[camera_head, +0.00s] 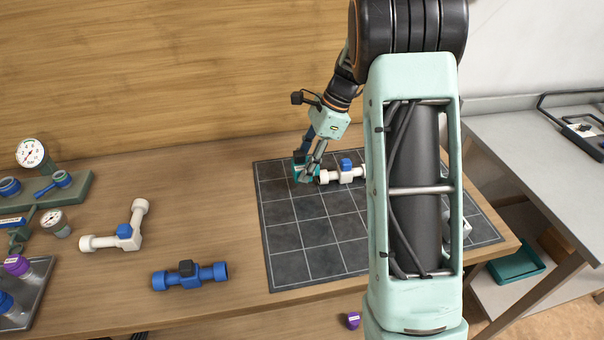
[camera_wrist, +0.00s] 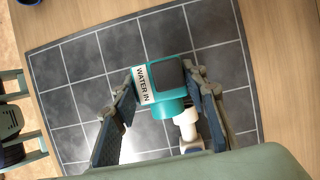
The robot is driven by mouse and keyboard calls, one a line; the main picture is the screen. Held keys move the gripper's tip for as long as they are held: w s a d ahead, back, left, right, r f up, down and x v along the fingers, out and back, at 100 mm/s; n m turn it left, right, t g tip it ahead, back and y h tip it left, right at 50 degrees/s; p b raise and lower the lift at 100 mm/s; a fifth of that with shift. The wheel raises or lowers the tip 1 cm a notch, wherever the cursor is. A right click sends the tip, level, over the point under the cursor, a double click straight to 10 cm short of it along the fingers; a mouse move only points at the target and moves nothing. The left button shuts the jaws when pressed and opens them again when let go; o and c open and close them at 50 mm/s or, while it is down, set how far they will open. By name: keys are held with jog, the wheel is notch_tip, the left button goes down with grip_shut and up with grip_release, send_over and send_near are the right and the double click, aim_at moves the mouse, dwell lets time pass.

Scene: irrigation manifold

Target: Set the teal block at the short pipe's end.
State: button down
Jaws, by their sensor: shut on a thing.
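The teal block (camera_wrist: 162,80) has a white label reading "WATER IN" and a dark panel. In the wrist view it sits between the two fingers of my gripper (camera_wrist: 165,90), which is shut on it. In the head view the block (camera_head: 301,170) is partly hidden by my gripper (camera_head: 308,172), over the back left of the dark tiled mat. The short white pipe (camera_head: 345,175) with a blue cap lies just right of the block. In the wrist view the pipe's white end (camera_wrist: 187,122) is right by the block's round collar; I cannot tell whether they touch.
The dark gridded mat (camera_head: 310,240) has free room at front left. A blue valve pipe (camera_head: 190,276) and a white elbow pipe (camera_head: 116,236) lie on the table left of it. Gauges (camera_head: 30,153) stand far left. A wooden wall (camera_head: 180,70) rises behind. My arm hides the mat's right part.

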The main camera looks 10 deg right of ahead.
jog(key=shift+w+f, duration=0.9)
jog(key=shift+f, duration=0.05)
jog(key=shift+w+f, duration=0.1)
jog(key=shift+f, duration=1.55)
jog(key=shift+f, duration=0.1)
jog(key=c, duration=1.2)
grip_release()
jog(key=shift+f, duration=0.1)
jog(key=v, duration=1.2)
jog(key=shift+a+r, duration=0.1)
jog(key=shift+r, duration=0.15)
